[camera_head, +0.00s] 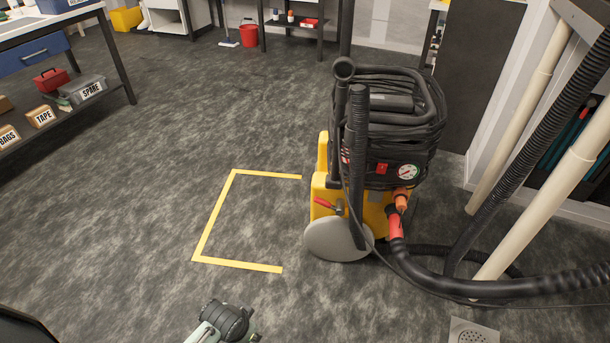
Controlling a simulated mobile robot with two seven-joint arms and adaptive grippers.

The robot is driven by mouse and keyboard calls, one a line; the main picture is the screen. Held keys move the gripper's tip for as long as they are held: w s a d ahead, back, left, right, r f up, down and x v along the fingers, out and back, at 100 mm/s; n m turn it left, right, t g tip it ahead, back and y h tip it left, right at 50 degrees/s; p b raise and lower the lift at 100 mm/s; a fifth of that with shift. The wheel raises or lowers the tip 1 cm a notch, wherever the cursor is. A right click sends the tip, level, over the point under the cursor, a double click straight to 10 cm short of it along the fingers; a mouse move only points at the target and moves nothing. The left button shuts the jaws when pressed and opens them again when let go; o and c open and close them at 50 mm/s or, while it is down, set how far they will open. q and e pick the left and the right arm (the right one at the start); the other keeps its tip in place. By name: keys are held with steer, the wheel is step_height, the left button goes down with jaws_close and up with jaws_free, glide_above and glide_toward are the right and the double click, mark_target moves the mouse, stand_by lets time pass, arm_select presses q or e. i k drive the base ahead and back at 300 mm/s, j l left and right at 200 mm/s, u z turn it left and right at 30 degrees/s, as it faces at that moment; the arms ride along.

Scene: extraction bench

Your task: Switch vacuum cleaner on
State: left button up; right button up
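The vacuum cleaner (395,130) stands upright on the floor, right of centre. It has a yellow base, a black upper body wrapped in cable, and a large grey wheel (338,240). A small red switch (382,168) sits on its front beside a round gauge (407,172); its on or off position is too small to tell. A red lever (326,203) shows low on its left side. My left gripper (228,319) seems to be the dark part at the bottom edge, well apart from the machine; its fingers cannot be made out. My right gripper is out of view.
A black hose (480,288) runs right from the machine's red connector (396,226). Pale pipes (545,205) stand at right, near a floor drain (474,331). A yellow floor outline (213,220) and open floor lie left. A shelved bench (60,115) stands far left.

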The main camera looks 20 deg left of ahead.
mark_target(381, 168)
steer(key=j, duration=1.7)
steer(key=k, duration=0.05)
